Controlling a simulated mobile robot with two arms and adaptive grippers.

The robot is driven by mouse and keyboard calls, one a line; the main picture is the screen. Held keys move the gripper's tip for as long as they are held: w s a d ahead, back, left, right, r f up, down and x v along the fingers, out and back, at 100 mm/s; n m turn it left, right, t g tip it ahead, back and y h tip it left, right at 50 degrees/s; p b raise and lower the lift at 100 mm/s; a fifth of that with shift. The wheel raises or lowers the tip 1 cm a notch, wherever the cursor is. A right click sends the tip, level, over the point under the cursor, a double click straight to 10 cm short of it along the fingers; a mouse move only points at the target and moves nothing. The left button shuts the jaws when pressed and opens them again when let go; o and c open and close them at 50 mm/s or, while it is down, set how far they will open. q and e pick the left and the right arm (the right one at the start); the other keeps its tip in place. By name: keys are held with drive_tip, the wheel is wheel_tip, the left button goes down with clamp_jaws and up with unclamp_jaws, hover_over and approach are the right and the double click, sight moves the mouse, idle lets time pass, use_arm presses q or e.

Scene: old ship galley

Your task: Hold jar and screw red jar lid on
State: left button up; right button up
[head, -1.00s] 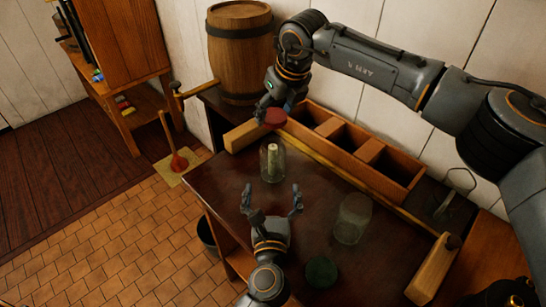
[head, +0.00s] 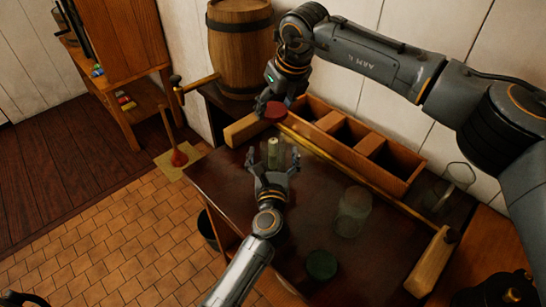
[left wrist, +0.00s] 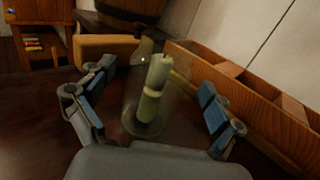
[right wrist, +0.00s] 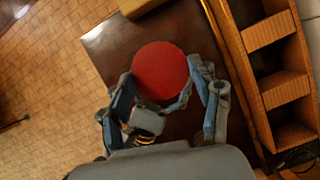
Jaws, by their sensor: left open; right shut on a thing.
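A clear glass jar (left wrist: 150,100) with a pale green rolled item (left wrist: 155,85) inside stands upright on the dark table. In the head view the jar (head: 273,152) is small and partly hidden by my left gripper (head: 273,158). In the left wrist view my left gripper (left wrist: 145,112) is open with its fingers on both sides of the jar. My right gripper (right wrist: 165,90) is shut on the red lid (right wrist: 160,70). The red lid (head: 275,111) is held above the table beyond the jar in the head view.
A second, empty glass jar (head: 353,212) and a dark green lid (head: 321,265) are on the table at the right. A wooden compartment box (head: 355,150) runs along the wall. A barrel (head: 240,50) stands behind. The table's left part is clear.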

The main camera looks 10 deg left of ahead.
use_arm(q)
drive_tip(key=shift+w+a, duration=0.2)
drive_tip(key=shift+w, duration=0.6)
drive_tip(key=c, duration=1.8)
use_arm(e)
drive_tip(key=shift+f, duration=2.4)
